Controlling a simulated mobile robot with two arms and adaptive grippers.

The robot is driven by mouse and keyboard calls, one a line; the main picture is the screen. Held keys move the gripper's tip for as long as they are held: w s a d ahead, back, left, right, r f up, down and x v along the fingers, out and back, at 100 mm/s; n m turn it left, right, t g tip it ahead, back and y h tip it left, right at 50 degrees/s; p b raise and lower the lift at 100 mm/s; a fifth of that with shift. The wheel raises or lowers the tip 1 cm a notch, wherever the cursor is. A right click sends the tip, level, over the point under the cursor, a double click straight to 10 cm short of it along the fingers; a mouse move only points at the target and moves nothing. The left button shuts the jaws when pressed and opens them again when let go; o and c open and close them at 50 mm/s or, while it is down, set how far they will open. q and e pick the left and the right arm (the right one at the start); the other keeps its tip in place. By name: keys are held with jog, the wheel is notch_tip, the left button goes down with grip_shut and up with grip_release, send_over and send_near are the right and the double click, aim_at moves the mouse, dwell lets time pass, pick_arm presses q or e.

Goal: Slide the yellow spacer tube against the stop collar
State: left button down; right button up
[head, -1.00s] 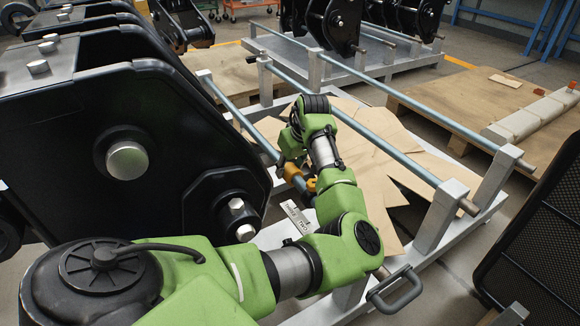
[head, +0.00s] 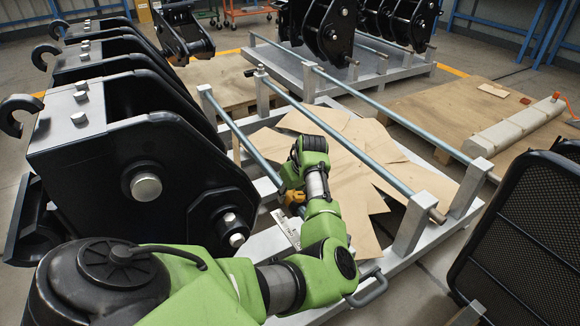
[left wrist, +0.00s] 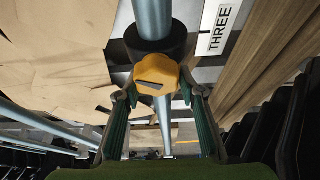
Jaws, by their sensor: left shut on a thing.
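The yellow spacer tube (left wrist: 158,76) sits around a grey rod (left wrist: 151,16) in the left wrist view. My left gripper (left wrist: 158,92) is shut on it, with one green-lined finger on each side. The black stop collar (left wrist: 128,50) is around the same rod just beyond the tube; I cannot tell whether they touch. In the head view, the yellow spacer tube (head: 294,196) shows at my left gripper (head: 290,200), low on the near rod (head: 243,142). My gripper and arm partly cover it, and the collar cannot be made out there. My right gripper is out of view.
A label reading THREE (left wrist: 220,25) lies beside the rod. Cardboard sheets (head: 345,165) lie inside the grey rack frame (head: 409,232). A second rod (head: 340,131) runs parallel. Large black couplers (head: 140,180) stand close on the left, and a black mesh panel (head: 525,235) on the right.

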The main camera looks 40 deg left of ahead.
pick_arm(q)
jog(key=c, duration=1.4)
grip_release()
jog(key=shift+o, duration=0.2)
jog(key=v, duration=1.2)
